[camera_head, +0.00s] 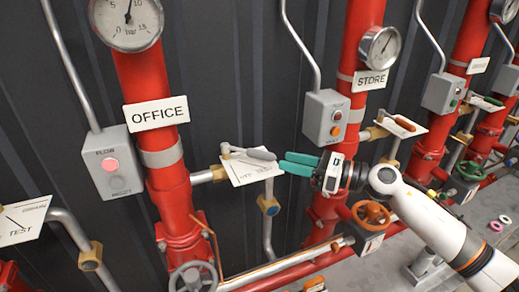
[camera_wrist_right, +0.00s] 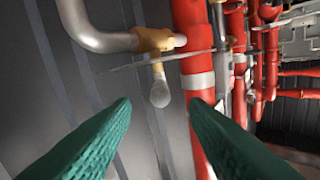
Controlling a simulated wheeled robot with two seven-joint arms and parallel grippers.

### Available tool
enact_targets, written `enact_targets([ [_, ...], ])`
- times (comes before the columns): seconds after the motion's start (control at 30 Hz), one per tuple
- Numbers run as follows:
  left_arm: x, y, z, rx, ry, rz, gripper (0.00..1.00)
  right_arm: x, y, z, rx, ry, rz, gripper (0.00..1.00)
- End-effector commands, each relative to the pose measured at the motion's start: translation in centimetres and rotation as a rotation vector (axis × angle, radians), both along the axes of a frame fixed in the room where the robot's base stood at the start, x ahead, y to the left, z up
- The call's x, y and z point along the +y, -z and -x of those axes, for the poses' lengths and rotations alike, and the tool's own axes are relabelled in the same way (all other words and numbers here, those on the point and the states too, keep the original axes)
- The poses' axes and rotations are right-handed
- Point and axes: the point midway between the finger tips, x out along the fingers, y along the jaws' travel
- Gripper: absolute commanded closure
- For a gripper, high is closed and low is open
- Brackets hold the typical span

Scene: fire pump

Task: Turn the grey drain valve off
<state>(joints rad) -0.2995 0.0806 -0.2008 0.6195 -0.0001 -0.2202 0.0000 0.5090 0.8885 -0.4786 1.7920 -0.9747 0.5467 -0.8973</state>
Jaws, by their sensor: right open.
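The grey drain valve's lever (camera_head: 258,154) lies over a white label plate (camera_head: 248,172) beside the red OFFICE riser in the head view. Its handle points right. In the right wrist view the lever's rounded grey end (camera_wrist_right: 160,94) shows below a brass valve body (camera_wrist_right: 152,40), between my fingertips in the picture. My right gripper (camera_head: 283,162) has teal fingers, parted and empty, just right of the handle's end. I cannot tell whether they touch the handle. The plate's lettering is partly covered. My left gripper is not in view.
The OFFICE riser (camera_head: 146,86) stands left and the STORE riser (camera_head: 357,40) right behind my arm. A grey box with a pink button (camera_head: 112,165), an orange handwheel (camera_head: 371,214) and a grey handwheel (camera_head: 193,277) are nearby. A dark ribbed wall (camera_head: 235,70) is behind.

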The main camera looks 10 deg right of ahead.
Motion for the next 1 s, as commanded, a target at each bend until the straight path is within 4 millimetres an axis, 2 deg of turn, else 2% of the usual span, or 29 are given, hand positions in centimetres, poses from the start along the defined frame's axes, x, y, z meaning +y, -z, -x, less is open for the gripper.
enact_targets([
  [0.03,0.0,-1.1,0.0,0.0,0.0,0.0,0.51,1.0,-0.7,-0.7,0.0,-0.002,-0.007,0.59],
  [0.1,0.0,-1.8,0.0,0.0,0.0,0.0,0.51,2.3,-0.7,-1.5,0.0,-0.001,-0.006,0.59],
  [0.4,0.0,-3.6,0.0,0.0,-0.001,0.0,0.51,6.3,-0.4,-4.3,0.001,0.001,-0.007,0.59],
  [0.57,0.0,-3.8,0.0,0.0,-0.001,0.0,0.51,7.1,-0.1,-4.8,0.002,0.001,-0.005,0.59],
  [0.83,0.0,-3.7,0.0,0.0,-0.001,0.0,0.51,7.2,0.0,-4.8,0.002,0.001,-0.003,0.59],
  [0.87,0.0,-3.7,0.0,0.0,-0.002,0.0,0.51,7.2,0.0,-4.8,0.002,0.001,-0.003,0.6],
  [1.0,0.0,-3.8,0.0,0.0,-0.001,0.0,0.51,7.2,0.0,-4.8,0.002,0.001,-0.004,0.83],
])
